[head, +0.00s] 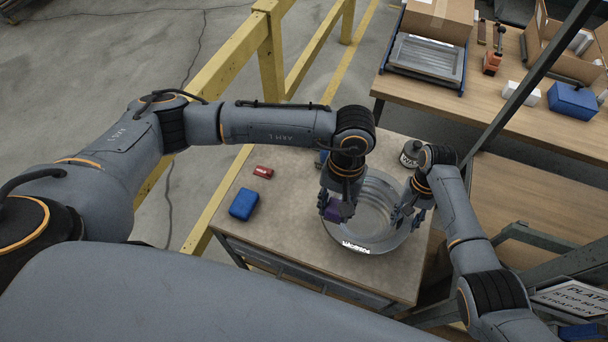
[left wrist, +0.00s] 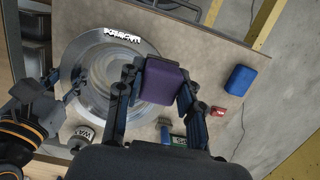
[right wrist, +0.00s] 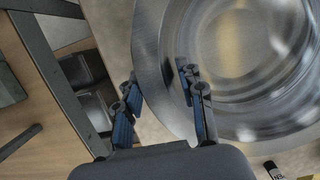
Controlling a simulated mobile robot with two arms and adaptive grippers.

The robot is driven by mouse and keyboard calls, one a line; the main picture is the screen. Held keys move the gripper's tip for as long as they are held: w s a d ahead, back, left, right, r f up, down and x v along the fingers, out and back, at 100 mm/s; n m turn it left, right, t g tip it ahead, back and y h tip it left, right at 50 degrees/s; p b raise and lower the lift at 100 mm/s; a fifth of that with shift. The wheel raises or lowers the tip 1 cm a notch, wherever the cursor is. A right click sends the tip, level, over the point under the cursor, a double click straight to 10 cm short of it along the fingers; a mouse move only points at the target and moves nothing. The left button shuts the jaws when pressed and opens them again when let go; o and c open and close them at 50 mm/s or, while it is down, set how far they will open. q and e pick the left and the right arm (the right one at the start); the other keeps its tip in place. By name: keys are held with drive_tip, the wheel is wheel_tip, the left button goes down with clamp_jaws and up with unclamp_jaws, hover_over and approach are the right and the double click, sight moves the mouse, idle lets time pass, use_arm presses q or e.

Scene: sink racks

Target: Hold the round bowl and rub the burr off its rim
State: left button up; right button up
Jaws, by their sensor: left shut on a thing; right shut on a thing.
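The round bowl (head: 375,205) is a wide, shiny metal dish on the bench; it also shows in the left wrist view (left wrist: 88,88). A bright, jagged white burr (head: 356,247) sits on its near rim and shows in the left wrist view (left wrist: 124,36). My left gripper (head: 338,208) is shut on a purple block (left wrist: 160,82), over the bowl's left rim and apart from the burr. I cannot tell whether the block touches the rim. My right gripper (head: 404,212) is shut on the bowl's right rim, which passes between its fingers in the right wrist view (right wrist: 160,85).
A blue block (head: 244,204) and a small red item (head: 263,171) lie on the bench left of the bowl. A yellow railing (head: 270,55) runs along the left.

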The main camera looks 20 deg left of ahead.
sight(370, 252)
use_arm(q)
drive_tip(key=shift+s+d+f, duration=0.15)
drive_tip(key=shift+d+f, duration=0.4)
drive_tip(key=shift+f, duration=1.1)
drive_tip(key=shift+s+d+f, duration=0.2)
drive_tip(key=shift+d+f, duration=0.35)
drive_tip(key=shift+f, duration=1.05)
drive_tip(key=shift+s+d+f, duration=0.15)
drive_tip(key=shift+d+f, duration=0.4)
drive_tip(key=shift+f, duration=1.1)
drive_tip(key=shift+d+f, duration=0.4)
drive_tip(key=shift+f, duration=0.2)
drive_tip(key=shift+w+d+f, duration=0.1)
drive_tip(key=shift+d, duration=3.25)
drive_tip(key=shift+a+r, duration=0.15)
drive_tip(key=shift+a, duration=1.75)
drive_tip(key=shift+a+r, duration=0.15)
drive_tip(key=shift+a, duration=1.75)
wheel_tip(370, 252, up, 8)
drive_tip(key=shift+f, duration=0.25)
drive_tip(key=shift+d, duration=0.1)
